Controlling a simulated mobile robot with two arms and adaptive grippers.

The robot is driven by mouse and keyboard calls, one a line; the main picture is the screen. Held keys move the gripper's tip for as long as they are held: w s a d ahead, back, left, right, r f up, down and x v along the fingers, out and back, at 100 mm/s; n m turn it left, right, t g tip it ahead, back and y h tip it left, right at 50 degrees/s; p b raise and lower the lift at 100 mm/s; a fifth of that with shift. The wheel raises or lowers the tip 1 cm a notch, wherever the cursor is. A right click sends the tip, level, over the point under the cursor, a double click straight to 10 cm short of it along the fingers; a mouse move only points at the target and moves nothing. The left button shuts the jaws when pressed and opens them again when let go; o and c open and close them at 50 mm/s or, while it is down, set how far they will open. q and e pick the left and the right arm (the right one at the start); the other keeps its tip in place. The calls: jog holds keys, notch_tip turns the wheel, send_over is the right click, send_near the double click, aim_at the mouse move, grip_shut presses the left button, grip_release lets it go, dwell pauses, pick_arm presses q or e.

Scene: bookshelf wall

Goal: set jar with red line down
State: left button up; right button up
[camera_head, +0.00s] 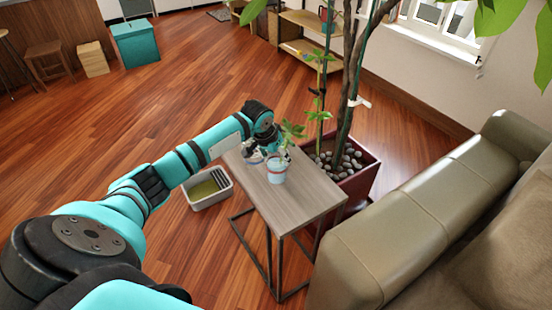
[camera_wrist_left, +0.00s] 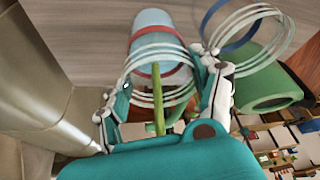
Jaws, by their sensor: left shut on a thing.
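The jar with the red line (camera_head: 277,174) is a pale blue see-through jar holding a green leafy cutting. In the head view it is upright at the side table's wooden top (camera_head: 295,205); I cannot tell whether its base touches. My left gripper (camera_head: 278,153) is at its upper part, partly behind the leaves. In the left wrist view the jar (camera_wrist_left: 155,50) lies between the fingers of my left gripper (camera_wrist_left: 166,95), which are shut on its rim area. A green stem (camera_wrist_left: 160,118) comes out toward the camera. My right gripper is not in view.
Another clear jar (camera_head: 252,157) stands close beside it, with a blue ring (camera_wrist_left: 228,45) and a green part in the wrist view. A grey bin (camera_head: 208,190) is left of the table, a potted tree (camera_head: 355,182) behind, a sofa (camera_head: 400,225) right. The tabletop's front is clear.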

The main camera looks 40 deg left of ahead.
pick_arm(q)
jog(key=shift+a+f, duration=0.1)
jog(key=shift+f, duration=0.65)
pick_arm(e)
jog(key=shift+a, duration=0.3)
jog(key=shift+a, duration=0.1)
pick_arm(q)
jog(key=o, duration=1.4)
jog(key=shift+f, duration=0.15)
jog(key=shift+o, duration=0.2)
jog(key=v, duration=1.2)
jog(key=shift+p, duration=0.4)
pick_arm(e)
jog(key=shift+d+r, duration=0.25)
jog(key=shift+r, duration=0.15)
pick_arm(q)
jog(key=shift+s, duration=0.1)
